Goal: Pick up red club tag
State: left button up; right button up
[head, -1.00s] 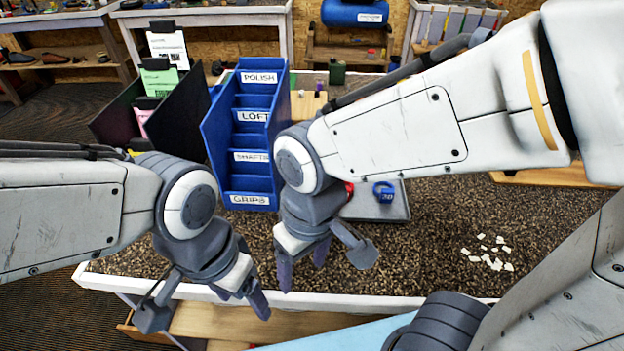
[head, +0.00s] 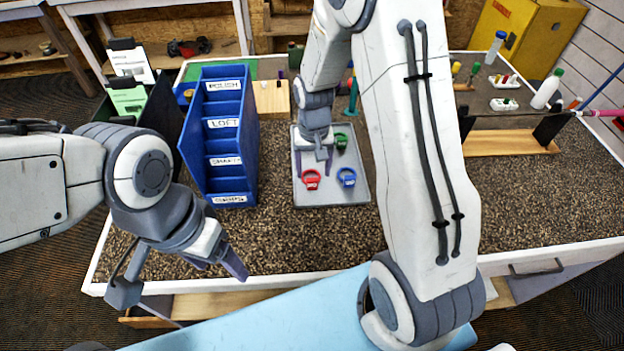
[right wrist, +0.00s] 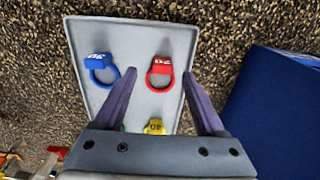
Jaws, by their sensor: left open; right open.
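The red club tag (head: 311,184), a loop with a numbered block, lies on a grey tray (head: 350,197) near its front left. It also shows in the right wrist view (right wrist: 161,62), ahead of and between my fingers as seen there. My right gripper (head: 314,168) is open and empty above the tray, just behind the red tag in the head view. I cannot tell its exact height. My left gripper (head: 222,268) is open and empty over the table's front edge, away from the tray.
A blue tag (head: 347,178) lies beside the red one; a green tag (head: 341,141) is farther back. A yellow tag (right wrist: 154,127) shows partly under my right gripper. A tall blue labelled organizer (head: 222,130) stands left of the tray.

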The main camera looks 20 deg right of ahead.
aim_at(312, 181)
jog(key=shift+s+a+f, duration=0.1)
jog(key=shift+f, duration=0.3)
notch_tip(312, 181, down, 3)
jog(key=shift+a+f+p, duration=0.15)
jog(key=shift+f+p, duration=0.05)
jog(key=shift+p, duration=0.7)
jog(key=shift+f, duration=0.5)
jog(key=c, duration=1.1)
